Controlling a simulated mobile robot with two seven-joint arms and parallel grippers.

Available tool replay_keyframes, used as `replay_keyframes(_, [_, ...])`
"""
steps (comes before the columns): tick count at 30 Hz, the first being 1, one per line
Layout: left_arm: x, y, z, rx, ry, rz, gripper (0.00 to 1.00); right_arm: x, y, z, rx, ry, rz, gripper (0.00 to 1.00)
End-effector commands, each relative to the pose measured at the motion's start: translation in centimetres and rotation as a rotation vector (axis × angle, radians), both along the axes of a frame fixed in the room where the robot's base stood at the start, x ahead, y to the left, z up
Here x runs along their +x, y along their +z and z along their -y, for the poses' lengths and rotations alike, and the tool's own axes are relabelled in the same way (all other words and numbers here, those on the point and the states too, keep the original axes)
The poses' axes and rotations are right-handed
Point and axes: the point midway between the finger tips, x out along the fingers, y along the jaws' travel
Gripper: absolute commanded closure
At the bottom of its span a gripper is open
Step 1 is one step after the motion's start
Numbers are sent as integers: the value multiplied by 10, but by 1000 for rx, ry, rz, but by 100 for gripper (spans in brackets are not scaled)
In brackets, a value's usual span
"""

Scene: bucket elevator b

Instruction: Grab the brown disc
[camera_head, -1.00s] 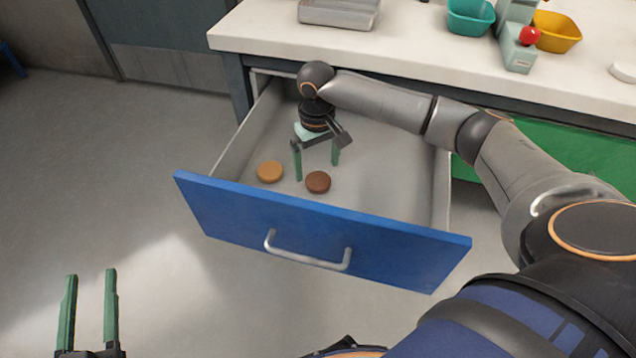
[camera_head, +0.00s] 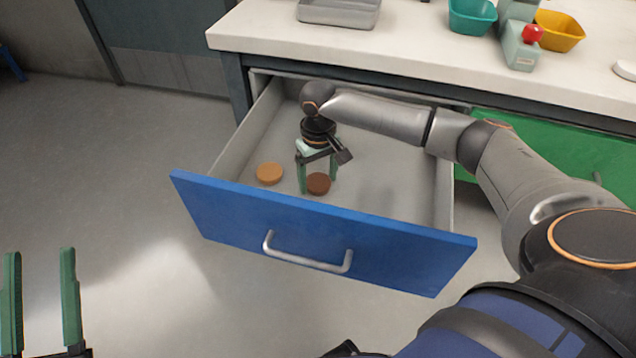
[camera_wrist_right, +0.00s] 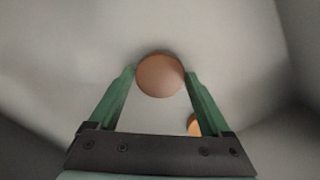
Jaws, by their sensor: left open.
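The brown disc (camera_head: 318,184) lies on the floor of the open drawer, near the drawer front. My right gripper (camera_head: 317,190) points down over it, with one green finger on each side. In the right wrist view the brown disc (camera_wrist_right: 160,75) sits between the tips of my right gripper (camera_wrist_right: 160,73). The tips are very close to its edges; whether they press on it I cannot tell. My left gripper (camera_head: 40,252) is open and empty, at the lower left over the floor, outside the drawer.
A lighter tan disc (camera_head: 270,173) lies left of the brown one. The blue drawer front (camera_head: 215,208) with its metal handle (camera_head: 305,262) and the drawer's side walls surround the discs. The white counter (camera_head: 420,62) is behind, holding a teal bin (camera_head: 471,16) and a yellow bin (camera_head: 560,30).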

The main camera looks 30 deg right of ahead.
Motion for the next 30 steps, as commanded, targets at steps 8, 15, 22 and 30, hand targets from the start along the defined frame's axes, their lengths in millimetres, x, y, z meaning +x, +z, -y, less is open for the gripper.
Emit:
replay_keyframes(8, [0,-1,0,-1,0,-1,50,0,0,0,0,0,0,51])
replay_keyframes(15, [0,-1,0,0,0,-2,50,0,0,0,0,0,1,78])
replay_keyframes(22, [0,-1,0,0,0,-2,50,0,1,0,1,0,1,83])
replay_keyframes(30, [11,-23,-3,-1,21,-112,50,1,15,0,2,-1,3,83])
